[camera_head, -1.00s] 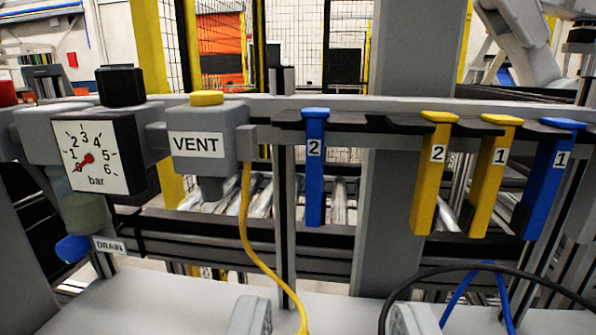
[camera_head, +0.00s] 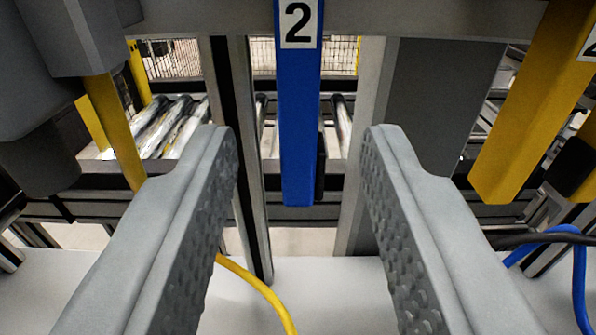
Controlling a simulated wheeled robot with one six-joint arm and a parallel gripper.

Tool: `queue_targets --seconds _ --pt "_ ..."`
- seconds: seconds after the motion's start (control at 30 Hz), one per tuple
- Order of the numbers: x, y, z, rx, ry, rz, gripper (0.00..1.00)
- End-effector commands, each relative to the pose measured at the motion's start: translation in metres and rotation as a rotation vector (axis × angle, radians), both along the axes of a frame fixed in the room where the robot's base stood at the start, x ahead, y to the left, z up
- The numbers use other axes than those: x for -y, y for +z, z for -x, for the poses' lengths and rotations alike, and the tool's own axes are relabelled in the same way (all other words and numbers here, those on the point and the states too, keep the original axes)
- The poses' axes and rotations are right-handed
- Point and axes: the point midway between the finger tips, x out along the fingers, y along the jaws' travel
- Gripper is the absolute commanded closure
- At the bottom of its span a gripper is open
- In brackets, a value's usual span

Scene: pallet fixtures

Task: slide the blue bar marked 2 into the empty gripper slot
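The blue bar marked 2 (camera_head: 299,110) hangs upright in the middle of the picture, its white label near the top edge of the view. Its upper end is out of view. My gripper (camera_head: 299,150) is open, with one grey dimpled finger on each side of the bar's lower part in the picture. There is a visible gap between the bar and both fingers. How far the fingertips are from the bar in depth is hard to tell. No empty slot shows in this view.
A yellow bar (camera_head: 535,100) hangs close on the right, its label cut off by the edge. A light grey surface (camera_head: 320,290) lies below, with blue and black hoses at right.

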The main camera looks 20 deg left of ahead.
Motion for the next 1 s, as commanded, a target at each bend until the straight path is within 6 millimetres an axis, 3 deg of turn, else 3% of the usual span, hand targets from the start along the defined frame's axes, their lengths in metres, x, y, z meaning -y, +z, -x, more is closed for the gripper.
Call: queue_targets --seconds 0.5,1.0 --pt "-0.013 -0.001 -0.046 0.0 0.0 0.0 0.64" --pt "-0.016 0.0 -0.057 0.0 0.0 0.0 0.64"
